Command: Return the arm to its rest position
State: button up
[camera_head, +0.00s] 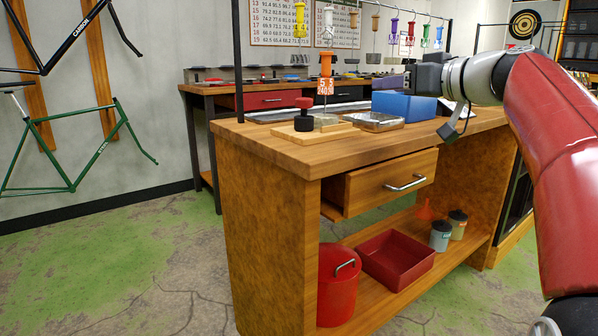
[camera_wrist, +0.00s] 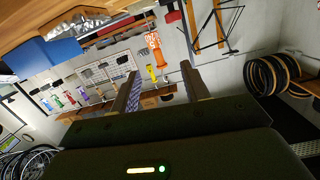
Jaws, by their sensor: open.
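My red and grey arm reaches in from the right in the head view, over the wooden workbench (camera_head: 290,150). My gripper (camera_head: 408,80) is at its end, above the blue box (camera_head: 404,106) on the bench top, partly hidden by the wrist. In the wrist view my gripper (camera_wrist: 160,85) has its two fingers spread apart with nothing between them. The wrist view is tilted, with the blue box (camera_wrist: 45,55) at its upper left and an orange tagged hanger (camera_wrist: 155,50) beyond the fingertips.
A metal tray (camera_head: 375,122) and a board with a black, red-topped piece (camera_head: 304,115) stand on the bench. A drawer (camera_head: 390,180) is partly open. A red bin (camera_head: 337,285) and red tray (camera_head: 395,258) sit on the lower shelf. Coloured hangers hang above. Floor at left is clear.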

jog(key=s+a+f+m+g+h+p, duration=0.1)
jog(key=s+f+m+g+h, duration=0.2)
jog(key=s+f, duration=1.2)
jog(key=s+a+f+m+g+h+p, duration=0.1)
jog(key=s+f+m+g+h, duration=0.2)
jog(key=s+f, duration=1.2)
notch_tip(320, 180, down, 6)
jog(key=g+h, duration=0.1)
jog(key=h, duration=0.2)
jog(key=shift+a+f+g, duration=0.2)
jog(key=shift+g, duration=0.2)
